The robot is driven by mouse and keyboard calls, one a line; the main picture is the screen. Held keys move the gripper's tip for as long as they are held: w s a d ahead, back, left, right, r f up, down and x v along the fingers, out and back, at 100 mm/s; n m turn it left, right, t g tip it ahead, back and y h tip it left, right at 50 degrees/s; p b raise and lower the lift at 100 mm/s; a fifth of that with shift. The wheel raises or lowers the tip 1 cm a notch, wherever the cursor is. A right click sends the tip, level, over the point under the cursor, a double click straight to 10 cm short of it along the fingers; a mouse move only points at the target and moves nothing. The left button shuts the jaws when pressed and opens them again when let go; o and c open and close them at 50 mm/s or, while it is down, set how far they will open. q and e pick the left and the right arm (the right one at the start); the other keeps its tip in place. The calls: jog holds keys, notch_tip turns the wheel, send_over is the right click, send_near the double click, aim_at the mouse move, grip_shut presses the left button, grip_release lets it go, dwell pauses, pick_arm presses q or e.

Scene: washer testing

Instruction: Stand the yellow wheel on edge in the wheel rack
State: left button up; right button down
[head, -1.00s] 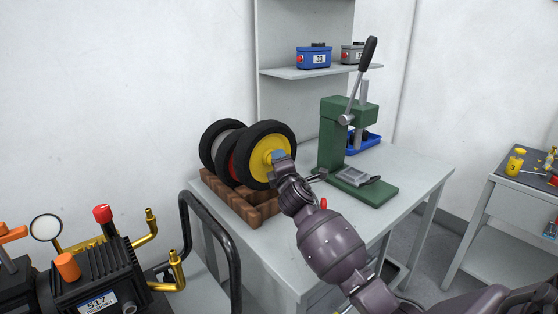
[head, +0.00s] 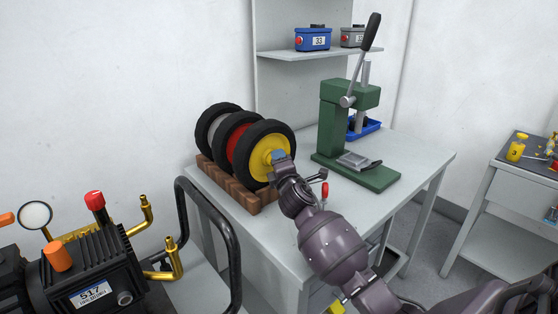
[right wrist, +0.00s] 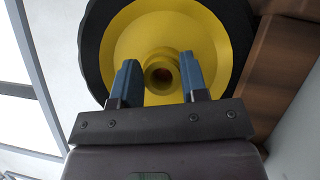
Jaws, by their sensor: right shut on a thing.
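The yellow wheel (head: 281,140), with a black tyre, stands on edge at the near right end of the brown wooden wheel rack (head: 228,188). Its lower edge is down at the rack; whether it touches the slot bottom I cannot tell. My right gripper (head: 279,158) is shut on the wheel's hub from the front. In the right wrist view the gripper's blue fingers (right wrist: 160,82) lie on both sides of the round hub of the yellow wheel (right wrist: 150,32), with the brown rack (right wrist: 285,65) at the right. My left gripper is not seen.
A red wheel (head: 237,145) and a grey wheel (head: 214,121) stand in the rack behind the yellow one. A green press (head: 333,120) stands right of the rack on the grey table (head: 265,225). A black rail (head: 232,248) and a pump (head: 90,265) are in front left.

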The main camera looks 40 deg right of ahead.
jog(key=shift+r, duration=0.25)
jog(key=c, duration=0.7)
grip_release()
jog(key=shift+o, duration=0.7)
jog(key=shift+f, duration=0.1)
jog(key=shift+f, duration=0.1)
jog(key=p+v, duration=0.1)
jog(key=v, duration=1)
jog(key=shift+d, duration=0.1)
